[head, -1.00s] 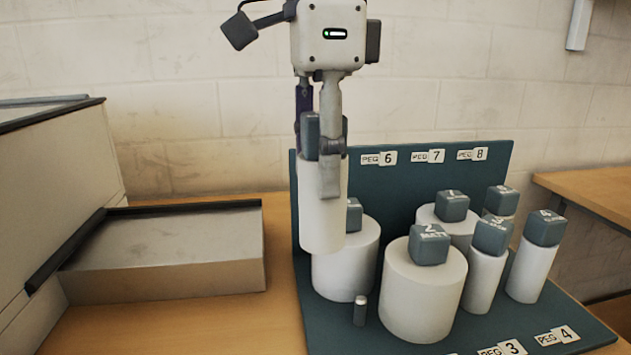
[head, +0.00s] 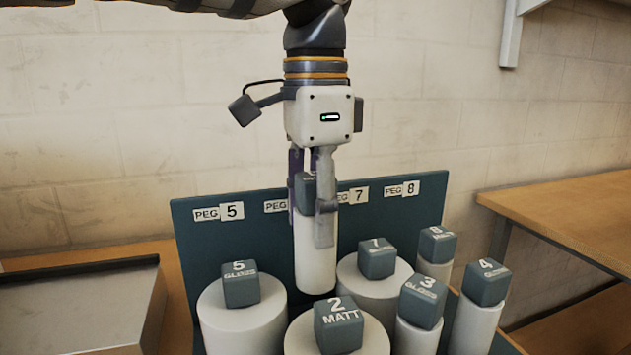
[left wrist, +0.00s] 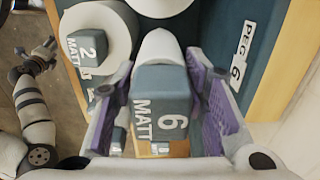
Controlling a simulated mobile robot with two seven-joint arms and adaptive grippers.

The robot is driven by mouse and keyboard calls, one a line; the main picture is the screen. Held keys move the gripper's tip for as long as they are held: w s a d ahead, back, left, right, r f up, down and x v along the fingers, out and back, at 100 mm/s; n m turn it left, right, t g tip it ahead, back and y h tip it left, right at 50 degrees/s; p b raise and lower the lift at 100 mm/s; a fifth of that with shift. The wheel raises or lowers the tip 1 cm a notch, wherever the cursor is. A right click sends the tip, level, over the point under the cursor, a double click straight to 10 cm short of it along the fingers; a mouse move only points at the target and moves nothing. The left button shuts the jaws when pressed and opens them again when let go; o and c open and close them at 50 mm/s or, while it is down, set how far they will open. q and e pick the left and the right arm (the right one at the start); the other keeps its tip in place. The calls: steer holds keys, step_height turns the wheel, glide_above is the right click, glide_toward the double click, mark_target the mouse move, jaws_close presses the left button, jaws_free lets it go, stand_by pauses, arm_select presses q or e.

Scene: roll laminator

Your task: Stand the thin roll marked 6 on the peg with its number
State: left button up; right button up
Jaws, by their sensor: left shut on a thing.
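The thin roll marked 6 (head: 315,265) is white with a dark grey block on top; the block reads 6 MATT in the left wrist view (left wrist: 158,92). My left gripper (head: 313,215) is shut on this block. The roll hangs upright in front of the back panel, between the rolls marked 5 and 7. No bare peg shows at place 6. Whether the roll's lower end touches the base cannot be told.
Thick rolls marked 5 (head: 242,318), 2 (head: 300,345) and 7 (head: 400,280) stand close around the held roll. Thin rolls marked 3 (head: 415,340), 4 (head: 475,325) and 8 (head: 446,272) stand to the right. A grey-topped box (head: 85,310) lies left.

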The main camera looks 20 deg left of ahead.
mark_target(316, 263)
arm_select(q)
steer(key=shift+f, duration=3.35)
steer(key=shift+f, duration=1.6)
steer(key=o, duration=1.3)
steer(key=shift+c, duration=0.2)
steer(key=shift+r, duration=4.05)
steer(key=shift+f, duration=0.1)
